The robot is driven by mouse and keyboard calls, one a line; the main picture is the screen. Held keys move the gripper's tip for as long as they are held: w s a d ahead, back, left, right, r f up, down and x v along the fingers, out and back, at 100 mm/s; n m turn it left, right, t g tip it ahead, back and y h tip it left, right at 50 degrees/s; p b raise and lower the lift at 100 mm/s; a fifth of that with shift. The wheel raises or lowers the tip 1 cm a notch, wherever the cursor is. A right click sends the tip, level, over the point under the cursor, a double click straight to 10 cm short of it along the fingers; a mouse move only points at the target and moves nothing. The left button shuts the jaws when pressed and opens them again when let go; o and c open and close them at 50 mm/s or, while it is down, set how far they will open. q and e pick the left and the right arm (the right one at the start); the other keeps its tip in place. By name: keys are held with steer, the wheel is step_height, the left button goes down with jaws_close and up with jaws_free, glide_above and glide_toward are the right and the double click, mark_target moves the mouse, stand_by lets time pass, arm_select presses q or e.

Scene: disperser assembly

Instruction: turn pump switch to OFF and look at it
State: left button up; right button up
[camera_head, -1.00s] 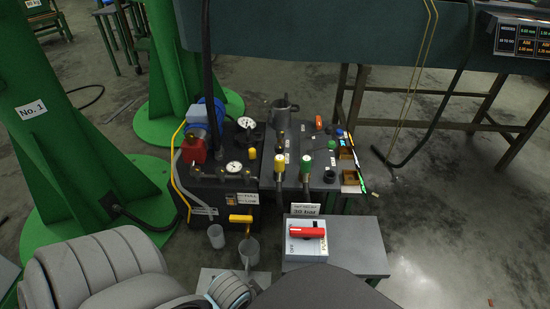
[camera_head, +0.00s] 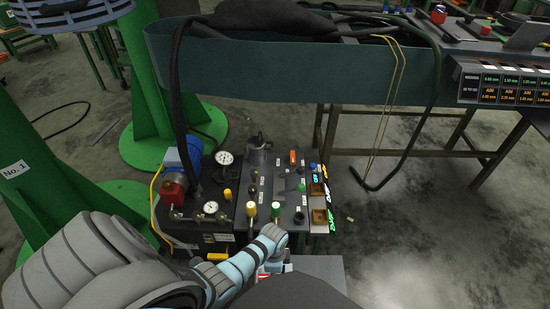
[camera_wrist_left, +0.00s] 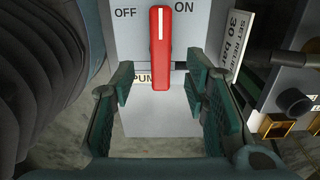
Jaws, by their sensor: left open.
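The pump switch is a light grey box (camera_wrist_left: 205,30) with OFF and ON lettering and a red handle (camera_wrist_left: 160,48). In the left wrist view the handle runs up and down, and the white stripe at its upper end lies between OFF and ON. My left gripper (camera_wrist_left: 158,90) is open, with its fingers on either side of the handle's lower end and gaps showing on both sides. In the head view my left arm hides most of the switch box (camera_head: 287,267), and the fingers cannot be made out. My right gripper is not in view.
The pump unit (camera_head: 190,229) with gauges and valves stands just beyond the switch. A sign reading 30 bar (camera_wrist_left: 238,35) stands beside the box. A green-skirted table (camera_head: 300,75) is behind. Open floor (camera_head: 420,240) lies to the right.

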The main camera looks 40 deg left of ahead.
arm_select(q)
step_height(320, 180, down, 6)
steer(key=b, duration=0.3)
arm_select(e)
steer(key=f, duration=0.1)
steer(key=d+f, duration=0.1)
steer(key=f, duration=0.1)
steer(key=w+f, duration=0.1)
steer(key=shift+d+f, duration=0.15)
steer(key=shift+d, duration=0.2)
arm_select(q)
steer(key=shift+c, duration=0.6)
jaws_close()
